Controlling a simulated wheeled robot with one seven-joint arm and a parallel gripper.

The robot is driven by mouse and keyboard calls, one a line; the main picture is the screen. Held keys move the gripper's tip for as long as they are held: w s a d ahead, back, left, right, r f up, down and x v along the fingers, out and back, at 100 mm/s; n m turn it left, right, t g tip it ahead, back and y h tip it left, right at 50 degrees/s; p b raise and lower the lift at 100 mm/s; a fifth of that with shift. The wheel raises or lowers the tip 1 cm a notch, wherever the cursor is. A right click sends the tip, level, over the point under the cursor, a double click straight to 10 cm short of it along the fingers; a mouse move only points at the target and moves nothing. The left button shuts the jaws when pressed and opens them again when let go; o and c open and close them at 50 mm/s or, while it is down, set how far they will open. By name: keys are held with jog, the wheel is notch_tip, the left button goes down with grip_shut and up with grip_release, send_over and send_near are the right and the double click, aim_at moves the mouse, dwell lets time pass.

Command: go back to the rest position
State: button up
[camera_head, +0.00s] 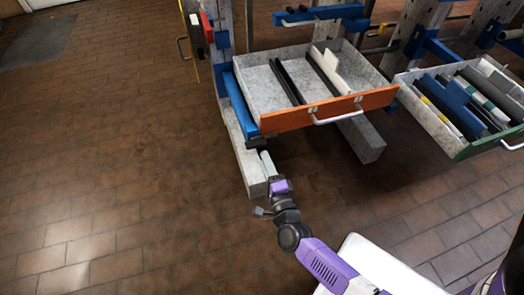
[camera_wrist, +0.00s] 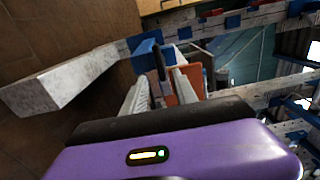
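My gripper (camera_head: 264,156) is at the lower left corner of the orange-fronted drawer in the head view, close to the dark end of a blue rail (camera_head: 240,103). In the wrist view my gripper (camera_wrist: 160,80) shows two pale fingers with a gap between them, so it looks open. A dark upright piece beside a blue block (camera_wrist: 146,47) shows at the fingertips. I cannot tell whether the fingers touch it. Nothing is clearly held. My arm reaches forward from the bottom of the head view.
The open orange-fronted drawer (camera_head: 330,112) holds dark bars and a white piece. A green-fronted drawer (camera_head: 468,150) with several coloured bars stands open at right. A grey beam (camera_head: 247,172) runs beneath the gripper; it also shows in the wrist view (camera_wrist: 60,83). The brown tiled floor (camera_head: 110,150) at left is clear.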

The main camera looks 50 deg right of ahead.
jog(key=shift+s+a, duration=0.4)
jog(key=shift+s, duration=0.1)
dwell(0.3)
